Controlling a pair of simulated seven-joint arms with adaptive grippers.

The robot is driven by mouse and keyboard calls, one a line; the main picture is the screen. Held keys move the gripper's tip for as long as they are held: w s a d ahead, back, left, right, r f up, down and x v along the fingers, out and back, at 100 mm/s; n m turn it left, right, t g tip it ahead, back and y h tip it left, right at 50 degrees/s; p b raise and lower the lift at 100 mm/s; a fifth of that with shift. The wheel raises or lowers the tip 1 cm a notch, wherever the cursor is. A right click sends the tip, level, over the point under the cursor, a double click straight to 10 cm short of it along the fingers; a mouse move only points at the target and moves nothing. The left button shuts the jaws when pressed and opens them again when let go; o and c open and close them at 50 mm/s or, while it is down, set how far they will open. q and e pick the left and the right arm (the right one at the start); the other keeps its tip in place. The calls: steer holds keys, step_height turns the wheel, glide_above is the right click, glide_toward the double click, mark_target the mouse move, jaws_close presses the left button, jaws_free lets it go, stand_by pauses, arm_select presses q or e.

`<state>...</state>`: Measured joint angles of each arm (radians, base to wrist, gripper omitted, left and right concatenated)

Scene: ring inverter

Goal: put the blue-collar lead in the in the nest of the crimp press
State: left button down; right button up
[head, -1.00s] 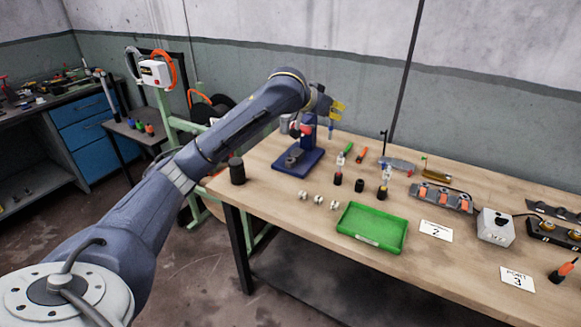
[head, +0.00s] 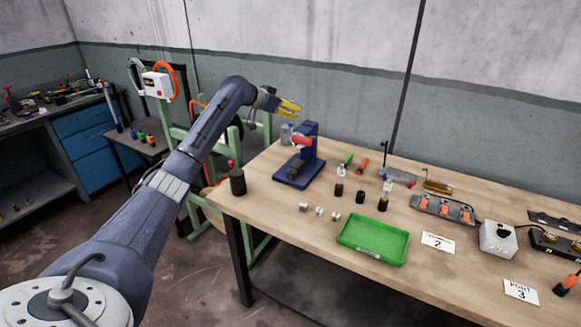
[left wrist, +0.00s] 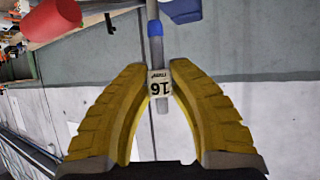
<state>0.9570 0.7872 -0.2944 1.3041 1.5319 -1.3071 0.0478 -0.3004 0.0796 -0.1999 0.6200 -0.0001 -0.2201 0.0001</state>
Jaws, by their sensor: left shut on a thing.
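My left gripper (head: 288,106) is raised behind and to the left of the crimp press (head: 311,140), above table height. In the left wrist view its yellow fingers (left wrist: 160,80) are shut on the blue-collar lead, a grey rod with a blue collar (left wrist: 155,28) and a white tag marked 16. The lead points up in that view, its collar beyond the fingertips. In the head view the lead is too small to make out. The press is blue, with a red handle and flat base; its nest is too small to make out. My right gripper is not in view.
A black pot (head: 237,182) stands at the table's left corner. Small white pieces (head: 319,211) and a green tray (head: 372,262) lie in front. Tools, dark-bottomed bottles and a grey fixture (head: 444,209) are to the right. A green stand (head: 183,150) is behind the arm.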

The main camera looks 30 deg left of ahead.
arm_select(q)
step_height(320, 180, down, 18)
steer(key=shift+f, duration=0.25)
stand_by(0.5)
steer(key=shift+f, duration=0.15)
steer(key=c, duration=1.7)
jaws_free()
steer(key=shift+f, duration=0.1)
steer(key=o, duration=0.4)
steer(key=v, duration=1.2)
steer(key=shift+r, duration=0.2)
